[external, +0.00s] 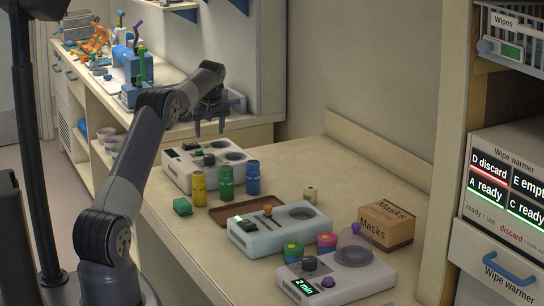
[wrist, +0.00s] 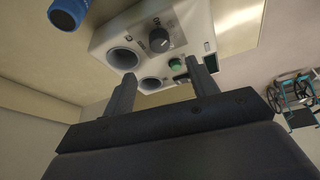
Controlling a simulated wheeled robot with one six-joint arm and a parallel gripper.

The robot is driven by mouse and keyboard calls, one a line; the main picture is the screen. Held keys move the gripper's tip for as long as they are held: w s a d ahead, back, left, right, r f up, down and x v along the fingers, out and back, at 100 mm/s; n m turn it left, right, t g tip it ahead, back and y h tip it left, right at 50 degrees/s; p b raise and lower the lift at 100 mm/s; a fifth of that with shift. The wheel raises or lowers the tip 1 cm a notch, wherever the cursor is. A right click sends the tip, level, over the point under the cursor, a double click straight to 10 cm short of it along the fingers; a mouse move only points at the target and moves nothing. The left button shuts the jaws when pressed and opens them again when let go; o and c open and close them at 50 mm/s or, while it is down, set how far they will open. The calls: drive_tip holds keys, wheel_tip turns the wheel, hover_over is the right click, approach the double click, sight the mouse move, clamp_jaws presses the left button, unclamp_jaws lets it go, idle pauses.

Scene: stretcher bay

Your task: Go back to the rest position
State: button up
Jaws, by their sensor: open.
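My gripper (external: 209,130) is open and empty, fingers pointing down, above the back white device (external: 178,176) on the counter. In the wrist view my gripper's fingertips (wrist: 161,69) stand apart with nothing between them. The same device (wrist: 196,24) shows beyond them, with round wells, a dark knob and a green button. My arm reaches up from the lower left of the external view and bends down at the wrist. There is a visible gap between the fingertips and the device in the external view.
Yellow (external: 199,188), green (external: 226,182) and blue (external: 252,178) bottles stand in front of the device. Further right are a brown tray (external: 222,214), a middle device (external: 262,238), a masks box (external: 386,226) and a front device (external: 345,283). A wall panel (external: 270,60) rises close behind my wrist.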

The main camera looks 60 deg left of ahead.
sight(209, 156)
drive_tip(key=shift+f, duration=0.1)
drive_tip(key=p+x, duration=0.3)
drive_tip(key=x, duration=0.7)
drive_tip(key=shift+a+f, duration=0.15)
drive_tip(key=shift+f, duration=0.15)
